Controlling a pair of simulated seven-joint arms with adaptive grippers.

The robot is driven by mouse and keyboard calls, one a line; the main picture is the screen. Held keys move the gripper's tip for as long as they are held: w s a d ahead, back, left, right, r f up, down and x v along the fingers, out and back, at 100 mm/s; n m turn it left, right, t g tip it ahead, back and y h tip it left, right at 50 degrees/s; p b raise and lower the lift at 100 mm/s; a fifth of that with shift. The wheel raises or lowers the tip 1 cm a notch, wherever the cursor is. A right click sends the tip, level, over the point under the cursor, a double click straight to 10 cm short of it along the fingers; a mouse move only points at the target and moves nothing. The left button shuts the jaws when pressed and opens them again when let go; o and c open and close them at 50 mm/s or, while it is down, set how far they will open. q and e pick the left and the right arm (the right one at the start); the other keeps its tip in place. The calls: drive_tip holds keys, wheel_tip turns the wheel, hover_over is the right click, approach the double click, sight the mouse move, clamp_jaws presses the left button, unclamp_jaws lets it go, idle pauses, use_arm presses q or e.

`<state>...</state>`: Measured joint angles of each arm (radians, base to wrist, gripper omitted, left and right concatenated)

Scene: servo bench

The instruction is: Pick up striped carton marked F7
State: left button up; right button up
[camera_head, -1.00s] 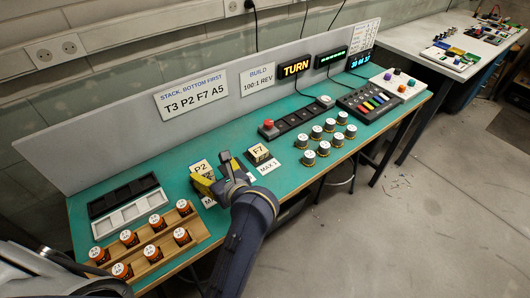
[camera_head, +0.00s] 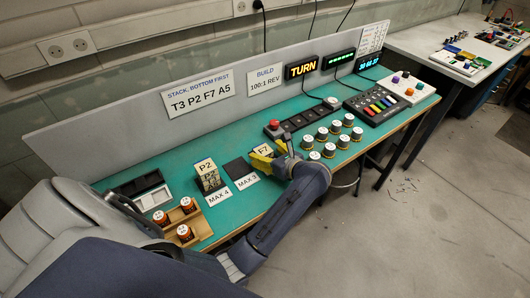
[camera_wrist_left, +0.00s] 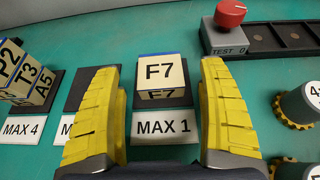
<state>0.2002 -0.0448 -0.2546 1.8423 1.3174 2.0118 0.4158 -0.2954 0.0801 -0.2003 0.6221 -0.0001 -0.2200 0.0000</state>
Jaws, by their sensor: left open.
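The carton marked F7 (camera_wrist_left: 161,72) is a cream block with a blue band. It stands upright on a dark pad behind the MAX 1 label in the left wrist view. It also shows in the head view (camera_head: 264,151), partly covered by my gripper. My left gripper (camera_wrist_left: 160,92) is open, its yellow fingers on either side of the carton with visible gaps in the left wrist view. In the head view the gripper (camera_head: 270,156) is at the carton. My right gripper is not in view.
A stack of cartons (camera_head: 207,176) marked P2, T3 and A5 stands behind the MAX 4 label. An empty dark pad (camera_head: 238,168) lies between it and F7. A red-knobbed test strip (camera_wrist_left: 230,14) and several round cans (camera_head: 315,155) stand to the right.

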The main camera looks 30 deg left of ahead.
use_arm(q)
drive_tip(key=shift+x, duration=0.9)
drive_tip(key=shift+c, duration=0.2)
drive_tip(key=c, duration=1.2)
